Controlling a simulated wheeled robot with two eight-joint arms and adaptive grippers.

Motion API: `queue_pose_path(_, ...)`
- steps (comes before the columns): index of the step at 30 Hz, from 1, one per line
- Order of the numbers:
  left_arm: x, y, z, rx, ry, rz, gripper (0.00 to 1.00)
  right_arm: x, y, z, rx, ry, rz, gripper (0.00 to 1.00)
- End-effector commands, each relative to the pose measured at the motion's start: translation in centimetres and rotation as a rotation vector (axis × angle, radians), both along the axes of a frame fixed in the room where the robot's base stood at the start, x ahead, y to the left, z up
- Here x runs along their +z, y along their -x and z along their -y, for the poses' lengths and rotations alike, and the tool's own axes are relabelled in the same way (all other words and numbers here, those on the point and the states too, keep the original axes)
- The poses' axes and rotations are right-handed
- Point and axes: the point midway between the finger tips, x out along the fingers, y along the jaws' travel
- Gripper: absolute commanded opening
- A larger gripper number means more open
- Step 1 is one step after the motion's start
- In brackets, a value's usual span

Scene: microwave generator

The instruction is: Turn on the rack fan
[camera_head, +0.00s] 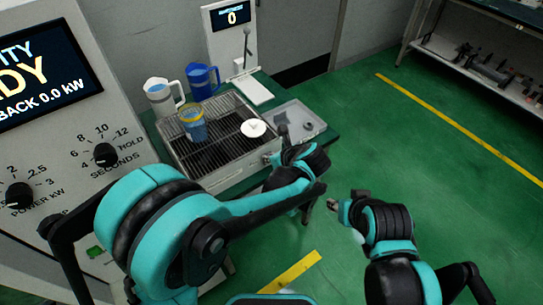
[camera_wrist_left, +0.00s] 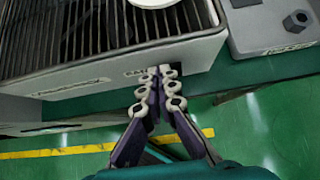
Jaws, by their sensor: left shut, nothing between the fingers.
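The cooling rack (camera_head: 179,158) is a grey metal box with a dark slatted top. It also fills the upper left of the left wrist view (camera_wrist_left: 60,82). My left gripper (camera_head: 275,158) is at the rack's front right corner. Any fan switch there is hidden behind the fingertips. My right gripper (camera_head: 336,205) hangs over the floor, away from the rack; its finger opening is too small to judge.
A blue-banded beaker (camera_head: 193,125) and a white round disc (camera_head: 253,128) are on the rack. A white jug (camera_head: 160,98) and a blue jug (camera_head: 202,82) stand behind it. A grey tray (camera_head: 309,122) lies right of it. Green floor to the right is open.

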Motion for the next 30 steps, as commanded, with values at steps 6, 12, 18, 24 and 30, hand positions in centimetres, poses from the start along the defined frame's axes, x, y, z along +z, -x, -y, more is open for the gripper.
queue_pose_path(6,0.8,-0.7,-0.6,0.002,0.091,-0.123,0.0,2.3,0.0,0.0,0.0,0.0,0.0,0.4)
queue_pose_path(12,0.5,-0.7,-0.5,-0.001,0.09,-0.121,0.0,2.0,0.0,0.0,0.0,0.0,0.0,0.4)
queue_pose_path(18,0.9,-0.7,-0.5,-0.001,0.089,-0.121,0.0,2.3,0.0,0.0,0.0,0.0,0.0,0.4)
queue_pose_path(24,1.9,-0.7,-0.5,-0.001,0.089,-0.121,0.0,3.1,0.0,0.0,0.0,0.0,0.0,0.4)
queue_pose_path(30,2.1,-0.7,-0.5,-0.001,0.088,-0.12,0.0,3.2,0.0,0.0,0.0,0.0,0.0,0.4)
